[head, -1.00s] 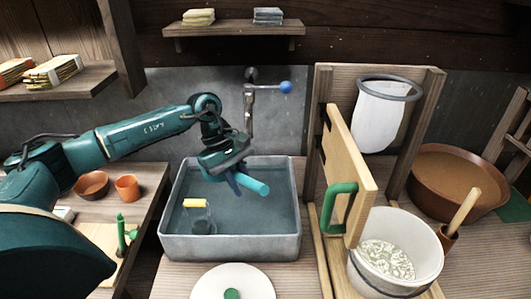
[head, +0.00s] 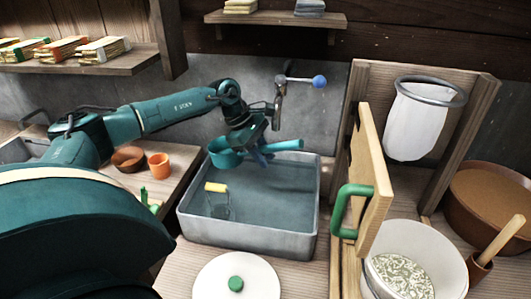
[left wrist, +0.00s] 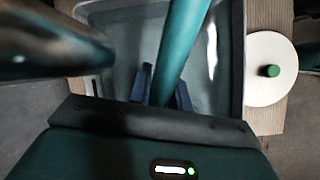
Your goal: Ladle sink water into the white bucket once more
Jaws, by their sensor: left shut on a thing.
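My left gripper (head: 260,153) is shut on the handle of the teal ladle (head: 285,145), above the back of the sink (head: 250,238). The ladle's cup (head: 224,153) is on the left, clear of the water, and its handle points right. What the cup holds cannot be seen. In the left wrist view the handle (left wrist: 182,45) runs up between the fingers (left wrist: 163,88). The sink holds dark water (head: 272,190). The white bucket (head: 448,250) stands at the front right, with pale patterned matter inside. My right gripper is not in view.
A wooden panel with a green handle (head: 347,210) stands between sink and bucket. A tap with a blue knob (head: 319,82) is behind the sink. A yellow-handled object (head: 216,187) is in the sink. A white lid (head: 260,272) lies in front. A white bag (head: 415,125) hangs above the bucket.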

